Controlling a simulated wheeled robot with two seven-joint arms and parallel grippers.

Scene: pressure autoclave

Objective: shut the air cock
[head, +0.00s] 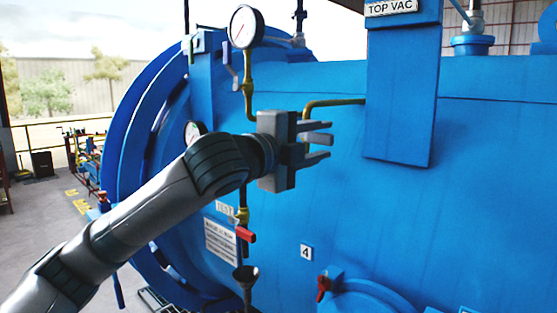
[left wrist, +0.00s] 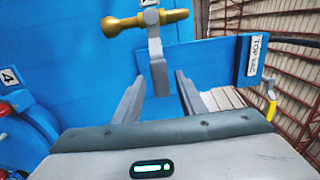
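In the left wrist view a brass cock (left wrist: 125,24) with a grey lever (left wrist: 158,70) stands against the blue vessel; its label is cut off at the top edge, so I cannot confirm it as the air cock. The lever points down the picture, across the brass body. My left gripper (left wrist: 160,76) is open, with the lever's end between its fingers and a visible gap on each side. In the head view my left gripper (head: 326,142) is in front of the blue vessel and hides the cock's body. My right gripper is not in view.
The blue vessel (head: 330,215) fills the middle. A pressure gauge (head: 246,27) stands above my gripper, with brass pipe (head: 335,102) behind it. The TOP VAC box (head: 402,90) juts out at the right. A red-handled valve (head: 245,235) is below my wrist.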

